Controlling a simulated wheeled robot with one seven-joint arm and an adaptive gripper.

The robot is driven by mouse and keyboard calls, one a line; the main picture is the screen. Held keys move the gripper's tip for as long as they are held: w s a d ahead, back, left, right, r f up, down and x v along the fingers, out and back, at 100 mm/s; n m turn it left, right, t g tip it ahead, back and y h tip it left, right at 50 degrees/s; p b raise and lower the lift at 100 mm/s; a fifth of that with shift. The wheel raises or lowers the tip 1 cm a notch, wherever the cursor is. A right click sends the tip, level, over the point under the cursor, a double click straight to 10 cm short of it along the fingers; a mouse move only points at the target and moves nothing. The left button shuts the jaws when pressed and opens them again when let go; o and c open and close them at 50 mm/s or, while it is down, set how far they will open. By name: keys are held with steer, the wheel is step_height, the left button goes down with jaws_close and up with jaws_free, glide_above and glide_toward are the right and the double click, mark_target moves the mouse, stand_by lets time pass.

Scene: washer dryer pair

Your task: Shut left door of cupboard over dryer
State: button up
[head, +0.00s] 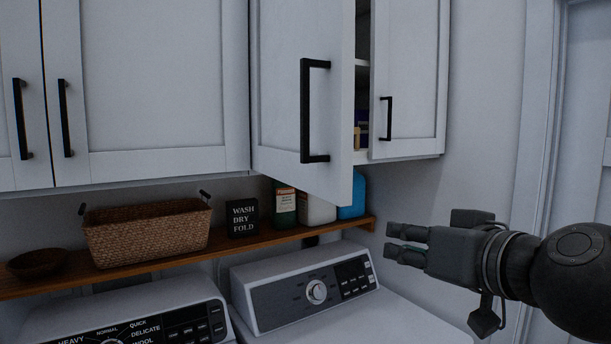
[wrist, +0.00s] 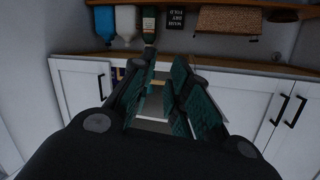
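The left door (head: 280,85) of the cupboard over the dryer stands partly open in the head view, swung out toward me. It carries a black bar handle (head: 304,110). The right door (head: 420,80) is shut, and the cupboard's inside shows in the gap between them. My gripper (head: 393,241) is to the right of and below the doors, apart from them, fingers pointing left. In the wrist view, which is upside down, my gripper (wrist: 167,62) has its fingers apart with nothing between them. The cupboard opening shows behind them, as does the right door (wrist: 78,92).
A wooden shelf (head: 165,255) below the cupboards holds a wicker basket (head: 150,230), a black sign (head: 242,218) and several bottles. The dryer (head: 300,290) and washer (head: 130,315) stand below. Another cupboard (head: 150,80) at left is shut. A wall (head: 480,130) is at right.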

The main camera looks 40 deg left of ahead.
mark_target(307, 110)
steer(key=s+a+r+n+y+p, duration=0.1)
steer(key=s+r+n+y, duration=0.1)
steer(key=s+r, duration=0.6)
steer(key=s+a+r+n+y, duration=0.1)
steer(key=s+r+n, duration=0.1)
steer(key=s+r, duration=0.6)
steer(key=shift+g, duration=0.3)
steer(key=shift+w+a+r, duration=0.3)
steer(key=shift+w+a, duration=0.95)
steer(key=shift+a, duration=0.35)
steer(key=shift+w+a+r, duration=0.3)
steer(key=shift+w+a, duration=0.9)
steer(key=shift+a, duration=0.35)
steer(key=shift+w+a+r, duration=0.3)
steer(key=shift+w+a, duration=0.95)
steer(key=shift+a, duration=0.35)
jaws_close()
